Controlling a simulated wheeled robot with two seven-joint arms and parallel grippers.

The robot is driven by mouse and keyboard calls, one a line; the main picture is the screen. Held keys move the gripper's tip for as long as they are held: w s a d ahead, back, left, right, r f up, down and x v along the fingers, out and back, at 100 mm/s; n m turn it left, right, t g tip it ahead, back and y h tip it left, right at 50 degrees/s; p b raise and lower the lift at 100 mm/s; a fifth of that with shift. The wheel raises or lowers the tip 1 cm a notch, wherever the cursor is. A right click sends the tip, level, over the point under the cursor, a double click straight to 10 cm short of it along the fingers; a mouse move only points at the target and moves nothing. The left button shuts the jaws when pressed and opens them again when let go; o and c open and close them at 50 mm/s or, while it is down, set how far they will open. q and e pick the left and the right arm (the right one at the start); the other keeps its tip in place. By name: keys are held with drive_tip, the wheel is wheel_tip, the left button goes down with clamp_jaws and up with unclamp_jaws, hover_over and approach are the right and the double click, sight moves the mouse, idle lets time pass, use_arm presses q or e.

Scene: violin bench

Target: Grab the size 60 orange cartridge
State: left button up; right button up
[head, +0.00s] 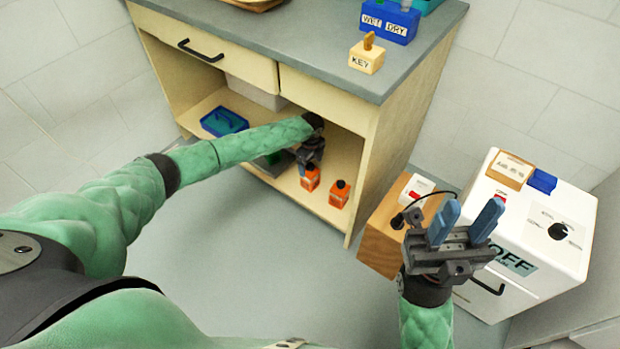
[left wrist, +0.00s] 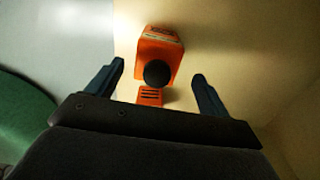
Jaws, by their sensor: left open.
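Two orange cartridges with black knobs stand on the cabinet's lower shelf, a left one (head: 310,179) and a right one (head: 340,194). The size numbers are too small to read. My left gripper (head: 311,154) reaches into the cabinet just behind and above the left cartridge. In the left wrist view, an orange cartridge (left wrist: 161,48) shows between the two spread fingers of my left gripper (left wrist: 158,72), and no finger visibly presses on it. I cannot tell for sure which of the two it is. My right gripper (head: 468,222) is open and empty, away from the cabinet.
The cabinet's side panel (head: 385,150) and the drawers above the shelf (head: 268,178) bound the space around my left arm. A blue tray (head: 224,121) lies further left on the shelf. A white box with a dial (head: 540,225) and a wooden box (head: 383,225) stand near my right gripper.

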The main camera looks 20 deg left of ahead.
sight(310, 171)
use_arm(q)
wheel_tip(310, 171, down, 4)
drive_tip(key=shift+s+a+f+b, duration=0.1)
drive_tip(key=shift+s+f+b, duration=0.05)
drive_tip(key=shift+b, duration=0.35)
drive_tip(key=shift+c, duration=0.2)
drive_tip(key=c, duration=1.2)
